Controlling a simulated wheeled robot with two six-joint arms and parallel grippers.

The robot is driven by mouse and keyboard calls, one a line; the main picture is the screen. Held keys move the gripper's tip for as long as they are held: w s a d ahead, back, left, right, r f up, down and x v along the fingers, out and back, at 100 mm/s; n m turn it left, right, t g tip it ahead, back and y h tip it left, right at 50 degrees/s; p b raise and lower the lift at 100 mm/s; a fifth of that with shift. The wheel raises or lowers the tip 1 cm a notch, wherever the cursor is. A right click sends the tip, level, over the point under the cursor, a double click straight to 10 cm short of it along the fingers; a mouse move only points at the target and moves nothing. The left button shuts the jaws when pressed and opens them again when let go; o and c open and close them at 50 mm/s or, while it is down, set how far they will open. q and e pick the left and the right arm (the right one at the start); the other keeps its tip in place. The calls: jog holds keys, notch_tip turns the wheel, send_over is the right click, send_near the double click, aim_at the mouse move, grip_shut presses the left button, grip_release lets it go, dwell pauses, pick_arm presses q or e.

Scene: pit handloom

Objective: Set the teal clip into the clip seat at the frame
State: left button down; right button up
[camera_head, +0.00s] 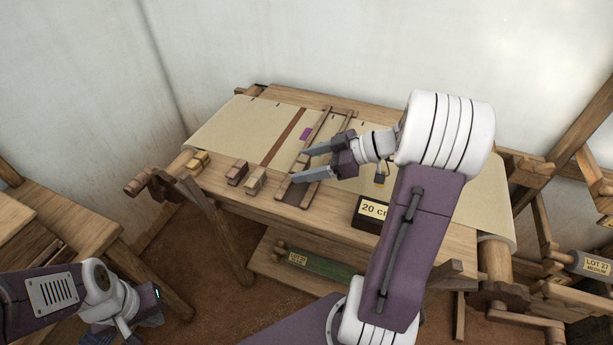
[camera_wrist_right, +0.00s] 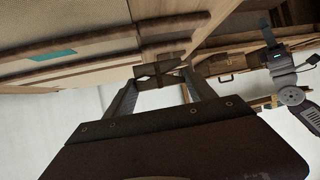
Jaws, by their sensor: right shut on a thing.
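My right gripper (camera_head: 301,165) is over the loom table, at the near end of a narrow wooden frame (camera_head: 341,128). Its fingers are shut on a small brownish piece, which shows between the fingertips in the right wrist view (camera_wrist_right: 160,74). I cannot tell whether that piece touches the frame. A flat teal patch (camera_wrist_right: 52,55) lies on the cloth in the wrist view; a purple patch (camera_head: 306,134) lies inside the frame in the head view. I cannot make out a teal clip or its seat for certain. My left gripper (camera_head: 125,325) is low at the left, off the table.
Pale cloth (camera_head: 235,124) covers the back. A green roll (camera_head: 320,264) lies on the shelf below.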

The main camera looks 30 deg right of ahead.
aim_at(307, 185)
jog(key=shift+f+b, duration=0.35)
jog(key=shift+f, duration=1.7)
jog(key=shift+f+b, duration=0.15)
jog(key=shift+b, duration=0.15)
jog(key=o, duration=1.3)
jog(key=shift+o, duration=0.2)
jog(key=shift+s+d+r+p, duration=0.1)
jog(key=shift+r+p, duration=0.3)
jog(key=shift+p, duration=0.05)
jog(key=p+v, duration=0.1)
jog(key=v, duration=1)
jog(key=shift+s+d, duration=0.15)
jog(key=shift+d, duration=0.1)
jog(key=shift+s, duration=0.1)
